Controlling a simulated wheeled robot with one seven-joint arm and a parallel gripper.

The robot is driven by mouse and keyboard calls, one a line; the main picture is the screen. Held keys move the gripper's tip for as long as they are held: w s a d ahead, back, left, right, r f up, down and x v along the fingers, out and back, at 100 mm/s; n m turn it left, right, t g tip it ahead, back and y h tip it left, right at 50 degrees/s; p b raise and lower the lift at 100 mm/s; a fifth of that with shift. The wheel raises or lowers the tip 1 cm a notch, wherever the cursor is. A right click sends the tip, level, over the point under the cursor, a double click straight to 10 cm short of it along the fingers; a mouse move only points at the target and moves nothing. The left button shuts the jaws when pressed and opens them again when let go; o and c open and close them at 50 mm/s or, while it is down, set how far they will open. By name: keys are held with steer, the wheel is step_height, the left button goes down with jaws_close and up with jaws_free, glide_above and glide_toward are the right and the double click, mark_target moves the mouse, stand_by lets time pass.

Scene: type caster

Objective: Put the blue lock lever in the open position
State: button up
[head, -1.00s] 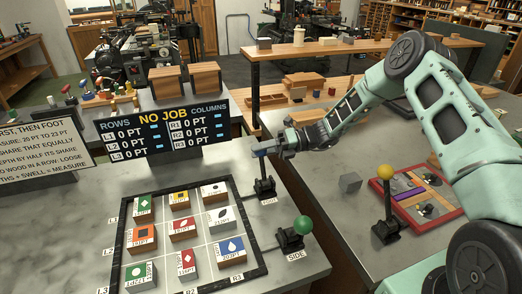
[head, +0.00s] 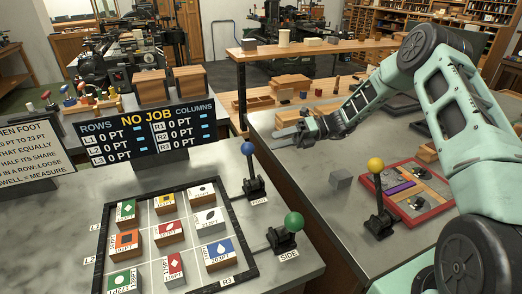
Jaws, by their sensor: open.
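The blue lock lever (head: 249,158) stands nearly upright on a dark base labelled FOOT, at the right of the black frame on the grey bench. Its blue ball knob is fully visible. My gripper (head: 279,140) is open and empty, to the right of the blue knob and apart from it, over the gap or near edge of the right-hand bench. My arm reaches in from the right.
A green-knobbed lever (head: 290,230) labelled SIDE stands nearer. The black frame (head: 243,232) holds several printed blocks. A NO JOB board (head: 134,129) stands behind.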

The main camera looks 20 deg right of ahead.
steer(key=d+r+b, duration=0.1)
steer(key=d, duration=0.6)
steer(key=shift+s+d+b, duration=0.2)
steer(key=shift+s+b, duration=0.1)
steer(key=shift+s, duration=0.05)
steer(key=s+a+r+n+g+h, duration=0.2)
steer(key=s+a+n+g+h, duration=0.15)
steer(key=s+a+n, duration=0.6)
steer(key=s+a+r+n+g+h, duration=0.3)
steer(key=s+a+n+h, duration=0.3)
steer(key=a, duration=0.7)
steer(key=s+a+n+t+h, duration=0.2)
steer(key=s+n+t+h, duration=0.2)
steer(key=s+n, duration=1.7)
steer(key=shift+r+n+t+h, duration=0.35)
steer(key=shift+n+h, duration=0.8)
steer(key=shift+h, duration=0.1)
steer(key=shift+a, duration=0.1)
